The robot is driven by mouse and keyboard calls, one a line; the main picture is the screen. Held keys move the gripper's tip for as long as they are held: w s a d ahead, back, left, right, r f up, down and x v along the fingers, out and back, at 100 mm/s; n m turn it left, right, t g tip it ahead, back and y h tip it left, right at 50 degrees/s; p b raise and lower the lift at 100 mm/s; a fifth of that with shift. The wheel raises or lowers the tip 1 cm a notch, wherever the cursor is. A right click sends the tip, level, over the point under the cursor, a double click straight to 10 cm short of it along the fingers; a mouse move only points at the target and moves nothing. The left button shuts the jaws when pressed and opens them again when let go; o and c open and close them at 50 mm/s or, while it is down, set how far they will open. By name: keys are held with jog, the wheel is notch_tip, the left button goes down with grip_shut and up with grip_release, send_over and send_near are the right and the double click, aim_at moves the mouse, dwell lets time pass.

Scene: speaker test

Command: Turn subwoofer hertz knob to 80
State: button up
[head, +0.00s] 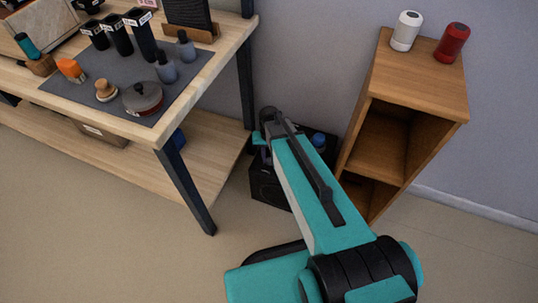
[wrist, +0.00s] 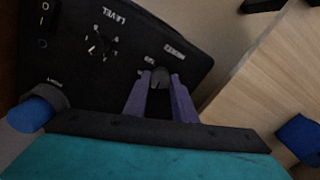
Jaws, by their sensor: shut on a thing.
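The subwoofer is a black box (head: 266,184) on the floor between the workbench and the wooden shelf, partly hidden by my arm. In the wrist view its black control panel (wrist: 75,75) fills the upper left, tilted in the picture. The hertz knob (wrist: 160,75) is small and dark, near the panel's edge, with its printed label above it. My gripper (wrist: 160,83) has its two purple fingers on either side of this knob, shut on it. The knob's pointer and most scale numbers are hidden or too blurred to read.
A LEVEL knob (wrist: 98,45) and a rocker switch (wrist: 46,12) sit on the same panel. A blue cylinder (wrist: 35,113) is close on the left. The wooden shelf (head: 418,75) stands right of my arm, the workbench (head: 190,107) left. Open floor (head: 100,235) lies in front.

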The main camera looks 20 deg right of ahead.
aim_at(270, 159)
jog(key=shift+m, duration=0.6)
jog(key=o, duration=1)
jog(key=shift+o, duration=0.2)
jog(key=shift+r, duration=0.1)
notch_tip(270, 159, up, 14)
jog(key=p, duration=0.2)
jog(key=shift+f, duration=0.2)
